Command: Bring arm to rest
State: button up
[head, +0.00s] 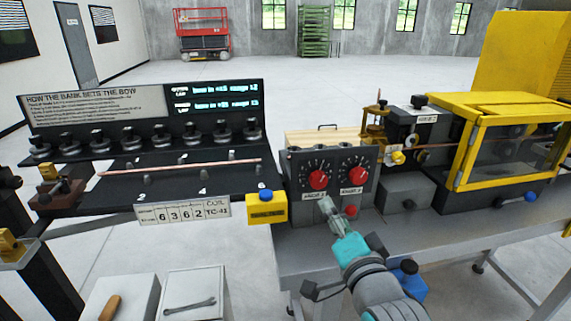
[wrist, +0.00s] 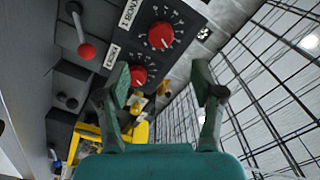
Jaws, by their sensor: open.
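My gripper (head: 329,207) is in front of the grey control box, near its lower front edge. In the wrist view the fingers of my gripper (wrist: 164,88) are spread apart with nothing held between them. The control box (head: 302,207) carries two red dials, a left dial (head: 318,180) and a right dial (head: 357,175). Both dials also show in the wrist view, one (wrist: 161,36) above the other (wrist: 138,75). I cannot tell whether a fingertip touches the box. A copper tube (head: 180,167) lies along the black bank at left.
A red ball knob (head: 350,211) is close beside my gripper. A yellow block with a blue button (head: 265,207) is left of it. A yellow-framed machine (head: 465,110) stands at right on the grey bench (head: 430,235). Two white trays (head: 195,285) are at lower left.

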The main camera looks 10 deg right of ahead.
jog(key=s+f+n+g, duration=0.1)
jog(key=s+f+n, duration=0.2)
jog(key=s+f, duration=0.65)
jog(key=s+f+n+g, duration=0.1)
jog(key=s+f+n, duration=0.2)
jog(key=s+f, duration=0.65)
jog(key=s+f+n, duration=0.2)
jog(key=s+f, duration=0.2)
jog(key=s, duration=0.7)
jog(key=s+f+n+g, duration=0.1)
jog(key=s+f+n, duration=0.2)
jog(key=s, duration=0.8)
jog(key=shift+d+f, duration=0.2)
jog(key=shift+f, duration=0.3)
